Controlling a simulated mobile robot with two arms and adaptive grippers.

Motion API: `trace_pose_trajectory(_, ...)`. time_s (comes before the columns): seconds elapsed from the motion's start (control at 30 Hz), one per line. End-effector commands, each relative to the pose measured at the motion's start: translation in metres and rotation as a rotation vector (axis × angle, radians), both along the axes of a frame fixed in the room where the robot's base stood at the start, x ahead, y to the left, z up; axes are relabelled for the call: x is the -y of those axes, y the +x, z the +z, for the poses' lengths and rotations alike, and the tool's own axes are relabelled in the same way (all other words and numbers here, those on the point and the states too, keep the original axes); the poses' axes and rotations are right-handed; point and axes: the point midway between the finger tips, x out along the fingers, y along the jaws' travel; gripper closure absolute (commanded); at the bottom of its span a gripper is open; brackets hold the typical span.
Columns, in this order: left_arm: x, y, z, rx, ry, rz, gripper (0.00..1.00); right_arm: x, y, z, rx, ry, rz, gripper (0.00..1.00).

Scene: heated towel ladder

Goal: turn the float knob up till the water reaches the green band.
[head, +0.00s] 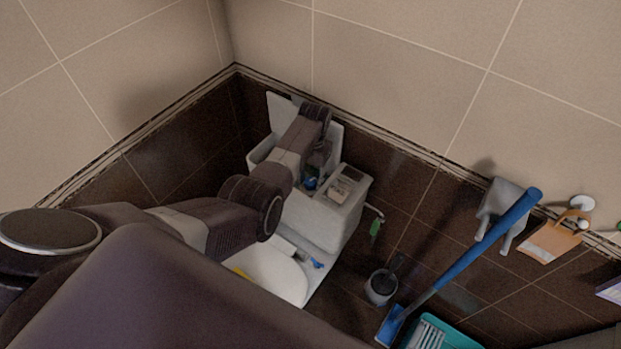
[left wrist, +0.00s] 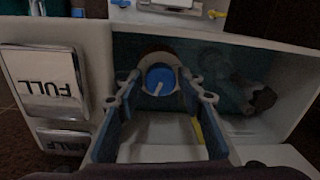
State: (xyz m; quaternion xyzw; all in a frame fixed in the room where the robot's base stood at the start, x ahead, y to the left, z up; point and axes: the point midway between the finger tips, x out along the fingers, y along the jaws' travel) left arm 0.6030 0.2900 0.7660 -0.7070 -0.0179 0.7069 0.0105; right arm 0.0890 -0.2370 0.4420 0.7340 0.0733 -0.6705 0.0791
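The white cistern (head: 322,222) is open at the top, and its inside fills much of the left wrist view. A round blue knob (left wrist: 160,77) with a white pointer sits inside it. My left gripper (left wrist: 159,82) reaches down into the cistern with its blue-padded fingers apart, one on each side of the knob. A gap shows between knob and fingertips. Teal water (left wrist: 225,75) shows around and right of the knob. I cannot make out a green band. In the head view the left gripper (head: 313,168) partly hides the opening. My right gripper is not in view.
FULL (left wrist: 45,85) and HALF (left wrist: 62,140) flush plates lie beside the opening. A dark fitting (left wrist: 255,97) stands inside, right of the gripper.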

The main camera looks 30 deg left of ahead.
Motion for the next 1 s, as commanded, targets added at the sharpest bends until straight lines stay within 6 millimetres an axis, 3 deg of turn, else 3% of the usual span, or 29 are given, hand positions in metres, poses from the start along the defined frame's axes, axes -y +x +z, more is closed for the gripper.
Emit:
trace_pose_trajectory(0.27,0.001,0.002,0.02,0.004,0.0,0.0,0.64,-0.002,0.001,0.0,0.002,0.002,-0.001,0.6)
trace_pose_trajectory(0.7,0.004,0.001,0.104,0.003,0.0,0.0,0.64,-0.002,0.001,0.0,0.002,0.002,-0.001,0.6)
trace_pose_trajectory(1.0,0.005,0.0,0.12,-0.001,0.0,0.0,0.64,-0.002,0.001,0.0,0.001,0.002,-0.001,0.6)
